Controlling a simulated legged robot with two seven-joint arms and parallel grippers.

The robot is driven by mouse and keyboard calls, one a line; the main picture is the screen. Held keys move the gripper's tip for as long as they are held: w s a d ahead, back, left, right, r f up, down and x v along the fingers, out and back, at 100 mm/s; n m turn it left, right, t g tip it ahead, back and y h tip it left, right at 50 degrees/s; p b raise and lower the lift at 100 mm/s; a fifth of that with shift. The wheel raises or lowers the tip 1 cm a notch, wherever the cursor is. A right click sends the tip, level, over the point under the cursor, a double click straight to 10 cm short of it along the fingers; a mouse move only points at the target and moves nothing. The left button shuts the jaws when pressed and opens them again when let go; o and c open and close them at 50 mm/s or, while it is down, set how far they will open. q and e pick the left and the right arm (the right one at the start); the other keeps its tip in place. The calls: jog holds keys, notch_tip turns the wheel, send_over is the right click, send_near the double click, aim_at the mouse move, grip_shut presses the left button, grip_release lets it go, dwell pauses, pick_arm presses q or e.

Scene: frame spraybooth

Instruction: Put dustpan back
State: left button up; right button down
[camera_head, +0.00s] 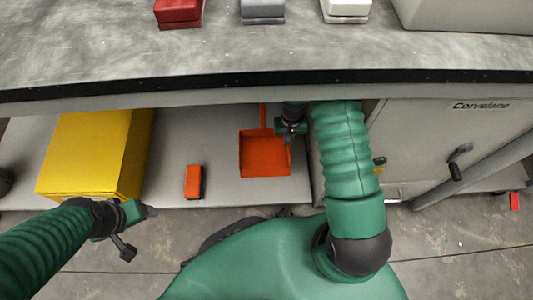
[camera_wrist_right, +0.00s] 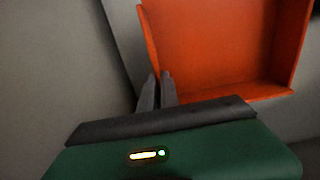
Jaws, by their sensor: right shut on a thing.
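The orange dustpan (camera_head: 264,158) is over the grey lower shelf under the worktop, its handle pointing away towards the back. It also shows in the right wrist view (camera_wrist_right: 228,45), with its raised rim walls. My right gripper (camera_head: 289,138) is at the dustpan's right side in the head view. Its fingers (camera_wrist_right: 158,88) are closed on the side wall of the pan. Whether the pan touches the shelf is not clear. My left gripper (camera_head: 140,212) is low at the left, in front of the yellow box and away from the dustpan; its jaw opening is not clear.
A yellow box (camera_head: 85,155) stands on the left of the lower shelf (camera_head: 170,145). A small orange and black object (camera_head: 194,182) lies between it and the dustpan. A grey cabinet (camera_head: 430,135) with a handle is on the right. The worktop (camera_head: 220,55) overhangs, carrying red, grey and white blocks.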

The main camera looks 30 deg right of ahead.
jog(key=shift+w+f+b, duration=0.15)
jog(key=shift+f+b, duration=0.2)
notch_tip(320, 180, down, 10)
jog(key=b, duration=0.6)
jog(key=shift+r+b, duration=0.25)
jog(key=shift+b, duration=0.1)
jog(key=shift+r, duration=0.25)
jog(key=shift+a, duration=0.1)
jog(key=shift+f, duration=0.15)
jog(key=c, duration=1.6)
grip_release()
